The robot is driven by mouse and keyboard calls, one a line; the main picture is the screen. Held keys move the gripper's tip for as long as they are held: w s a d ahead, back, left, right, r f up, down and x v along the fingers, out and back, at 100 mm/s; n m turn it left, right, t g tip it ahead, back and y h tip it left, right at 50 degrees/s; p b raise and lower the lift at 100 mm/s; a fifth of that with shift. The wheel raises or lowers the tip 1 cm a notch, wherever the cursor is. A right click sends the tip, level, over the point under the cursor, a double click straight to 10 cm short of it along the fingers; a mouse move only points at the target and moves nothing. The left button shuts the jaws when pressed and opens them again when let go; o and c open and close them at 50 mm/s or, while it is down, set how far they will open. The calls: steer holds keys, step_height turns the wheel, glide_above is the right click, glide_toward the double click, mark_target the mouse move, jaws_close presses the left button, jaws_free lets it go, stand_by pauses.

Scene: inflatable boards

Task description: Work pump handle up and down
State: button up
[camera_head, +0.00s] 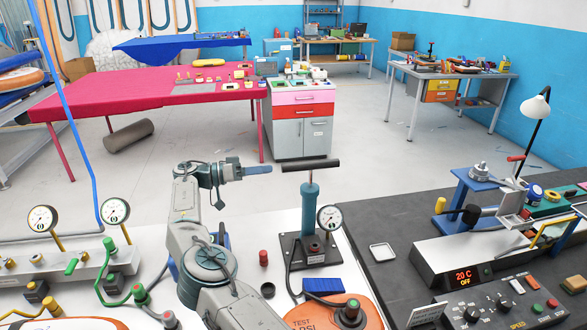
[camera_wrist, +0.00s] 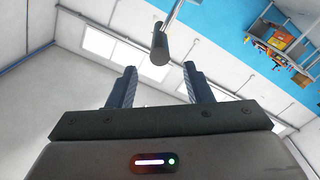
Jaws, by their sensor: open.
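The hand pump (camera_head: 310,205) stands upright on a dark base plate on the white table in the head view. It has a teal cylinder and a round gauge. Its black T-handle (camera_head: 311,165) sits level on top of the rod. My gripper (camera_head: 262,170) is left of the handle at nearly the same height, its blue fingers pointing right, apart from it. In the wrist view the fingers (camera_wrist: 159,85) are spread with nothing between them. The handle (camera_wrist: 160,48) shows end-on just beyond the fingertips, its rod rising up the picture.
A gauge (camera_head: 329,218) is beside the pump cylinder. An orange board (camera_head: 335,312) with a fitting lies in front. A dark bench (camera_head: 400,270) with a heater unit is at right. A red cap (camera_head: 263,257) stands left of the pump. The air around the handle looks clear.

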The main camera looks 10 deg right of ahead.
mark_target(294, 167)
steer(key=d+p, duration=0.2)
steer(key=d, duration=0.6)
steer(key=shift+r, duration=0.15)
steer(key=shift+d+p, duration=0.4)
steer(key=shift+d, duration=0.35)
steer(key=shift+c, duration=0.4)
jaws_close()
